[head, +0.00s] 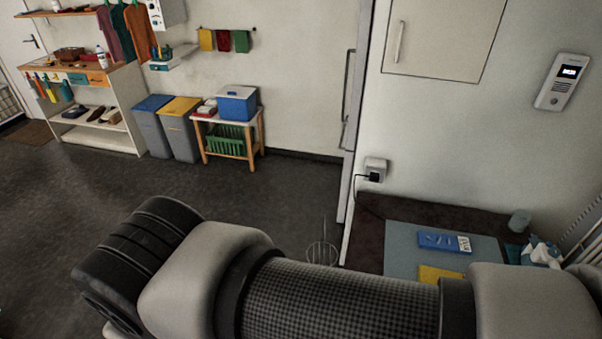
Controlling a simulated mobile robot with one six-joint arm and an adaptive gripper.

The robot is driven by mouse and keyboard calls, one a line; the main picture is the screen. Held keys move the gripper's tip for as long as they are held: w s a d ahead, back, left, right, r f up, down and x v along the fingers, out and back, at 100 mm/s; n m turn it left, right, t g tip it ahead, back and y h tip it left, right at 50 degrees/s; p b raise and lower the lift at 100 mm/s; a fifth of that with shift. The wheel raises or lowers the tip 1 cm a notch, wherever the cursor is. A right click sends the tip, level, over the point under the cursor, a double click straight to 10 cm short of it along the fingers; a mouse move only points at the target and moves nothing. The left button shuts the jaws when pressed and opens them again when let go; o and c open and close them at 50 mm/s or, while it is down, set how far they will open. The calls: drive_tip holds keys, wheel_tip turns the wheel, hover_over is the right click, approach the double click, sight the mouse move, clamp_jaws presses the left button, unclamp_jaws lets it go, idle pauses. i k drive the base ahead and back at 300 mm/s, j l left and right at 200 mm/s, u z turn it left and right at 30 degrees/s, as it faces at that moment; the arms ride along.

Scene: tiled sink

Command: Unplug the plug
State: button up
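A small black plug (374,177) sits in a pale wall socket (376,165), on the white wall just above the back left of the dark counter. A thin dark cord leaves the plug toward the left and runs down beside it. My arm crosses the lower part of the head view, from the lower right to the lower left. My gripper is not visible in this view, so its place relative to the plug cannot be told.
The dark counter (370,223) holds a grey-blue mat (403,240), a blue packet (437,240), a yellow cloth (438,274) and a cup (519,220). An intercom (562,82) hangs above right. A wire basket (322,253) stands left of the counter. Open floor (270,195) lies left.

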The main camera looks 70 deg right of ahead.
sight(374, 177)
drive_tip(key=i+l+z, duration=0.1)
drive_tip(key=i+z, duration=0.25)
drive_tip(key=z, duration=0.15)
drive_tip(key=i+z, duration=0.45)
drive_tip(key=i+j+z, duration=0.1)
drive_tip(key=z, duration=0.4)
drive_tip(key=i+j+z, duration=0.3)
drive_tip(key=z, duration=0.15)
drive_tip(key=i+l+z, duration=0.2)
drive_tip(key=z, duration=0.25)
drive_tip(key=i+l+z, duration=0.1)
drive_tip(key=i+z, duration=0.5)
drive_tip(key=z, duration=0.25)
drive_tip(key=i+j+z, duration=0.1)
drive_tip(key=i+z, duration=0.3)
drive_tip(key=i+j+z, duration=0.15)
drive_tip(key=z, duration=0.3)
